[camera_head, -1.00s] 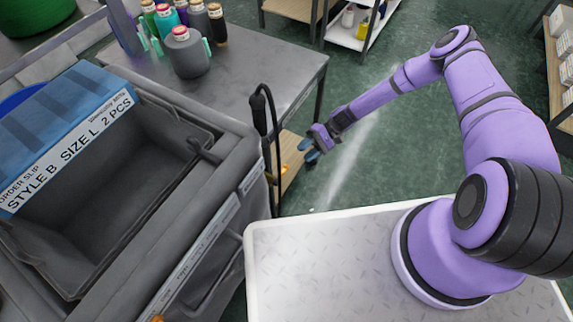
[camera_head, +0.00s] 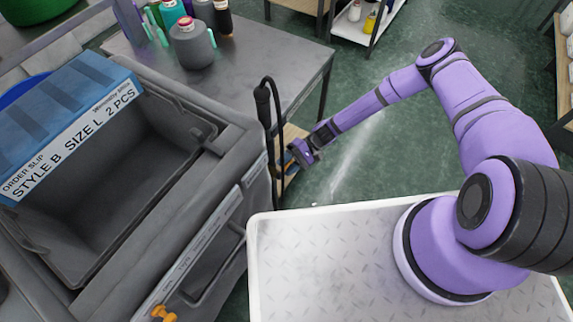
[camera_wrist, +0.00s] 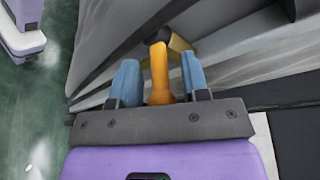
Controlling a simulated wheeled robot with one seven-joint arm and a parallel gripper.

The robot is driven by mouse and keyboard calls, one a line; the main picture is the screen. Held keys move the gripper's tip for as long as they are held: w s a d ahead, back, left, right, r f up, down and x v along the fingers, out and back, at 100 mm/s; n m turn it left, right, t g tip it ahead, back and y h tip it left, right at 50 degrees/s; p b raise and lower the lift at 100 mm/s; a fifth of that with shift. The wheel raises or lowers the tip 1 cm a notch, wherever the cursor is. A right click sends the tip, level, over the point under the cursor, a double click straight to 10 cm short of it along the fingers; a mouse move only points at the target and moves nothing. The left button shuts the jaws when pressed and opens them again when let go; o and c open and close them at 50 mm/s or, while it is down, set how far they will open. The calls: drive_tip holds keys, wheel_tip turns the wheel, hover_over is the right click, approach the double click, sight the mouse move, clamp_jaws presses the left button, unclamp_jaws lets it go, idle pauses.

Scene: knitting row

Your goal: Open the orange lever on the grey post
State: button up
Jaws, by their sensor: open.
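In the wrist view, the orange lever (camera_wrist: 160,68) stands between the two blue fingertips of my gripper (camera_wrist: 161,82). A finger is on each side of it, with a visible gap on both sides. A dark round piece (camera_wrist: 156,38) and a tan-yellow piece (camera_wrist: 180,44) show at the lever's far end. I cannot clearly make out the grey post behind. In the head view, my gripper (camera_head: 291,160) is low beside the grey cart's corner, past the black cable. It is open, and it hides the lever there.
The grey cart (camera_head: 213,215) with a dark bin and blue order-slip box fills the left. A black cable (camera_head: 268,125) hangs at its corner. Another orange piece (camera_head: 163,313) sits on the cart's front. A grey table (camera_head: 260,62) stands behind.

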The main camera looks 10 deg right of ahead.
drive_tip(key=shift+c, duration=0.3)
clamp_jaws()
